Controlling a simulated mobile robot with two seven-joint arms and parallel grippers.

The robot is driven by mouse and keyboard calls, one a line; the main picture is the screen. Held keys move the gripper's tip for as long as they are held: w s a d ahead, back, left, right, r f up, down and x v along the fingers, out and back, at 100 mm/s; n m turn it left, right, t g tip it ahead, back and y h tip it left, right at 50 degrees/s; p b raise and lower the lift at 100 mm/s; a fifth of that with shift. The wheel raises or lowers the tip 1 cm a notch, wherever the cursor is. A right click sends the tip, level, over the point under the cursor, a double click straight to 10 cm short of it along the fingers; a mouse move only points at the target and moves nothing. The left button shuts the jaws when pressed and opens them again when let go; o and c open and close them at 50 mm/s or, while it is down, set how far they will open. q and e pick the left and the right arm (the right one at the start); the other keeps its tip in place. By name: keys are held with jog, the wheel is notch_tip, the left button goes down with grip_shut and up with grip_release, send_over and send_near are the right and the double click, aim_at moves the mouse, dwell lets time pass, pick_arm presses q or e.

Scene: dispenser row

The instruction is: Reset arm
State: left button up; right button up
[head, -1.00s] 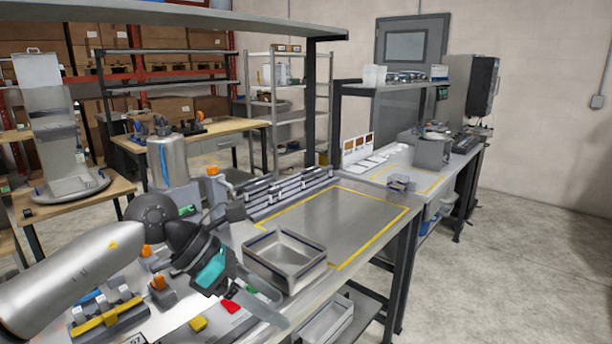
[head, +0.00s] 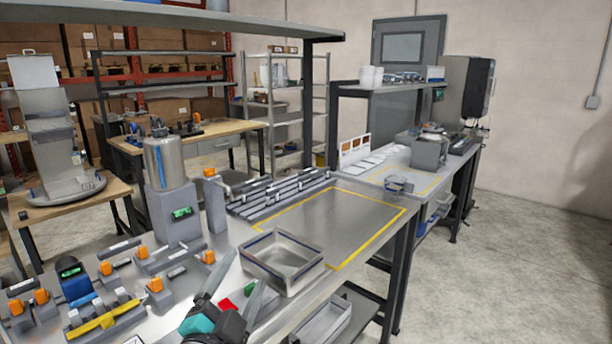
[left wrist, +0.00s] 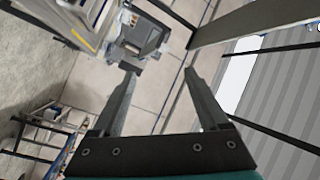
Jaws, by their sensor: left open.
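My left gripper (head: 240,277) is at the bottom of the head view, in front of the bench. Its two grey fingers point up and away, spread apart, with a teal and black body below them. In the left wrist view the gripper (left wrist: 160,75) is open, with nothing between its fingers. My right gripper is in neither view.
A grey open tray (head: 282,262) stands on the metal bench, just beyond my left gripper. A metal cylinder on a grey dispenser base (head: 174,215) stands behind. Several orange-topped fixtures and a yellow part (head: 105,320) are at left. The yellow-outlined area (head: 340,222) is clear.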

pick_arm(q)
jog(key=s+a+f+n+g+y, duration=0.3)
jog(key=s+a+f+n+g, duration=0.15)
jog(key=f, duration=0.45)
jog(key=s+a+f+n+g, duration=0.1)
jog(key=s+f+n+g, duration=0.3)
jog(key=s+f, duration=0.55)
jog(key=s+f+n+g, duration=0.2)
jog(key=s+f+g, duration=0.45)
jog(key=s, duration=0.55)
notch_tip(320, 180, down, 23)
jog(key=s+g+b, duration=0.1)
jog(key=s+g, duration=0.1)
jog(key=s+a+f, duration=0.3)
jog(key=s+f, duration=1)
jog(key=s, duration=0.2)
jog(key=shift+f+g+b, duration=0.2)
jog(key=shift+g+b, duration=0.2)
jog(key=shift+b, duration=0.05)
jog(key=shift+s+a, duration=0.1)
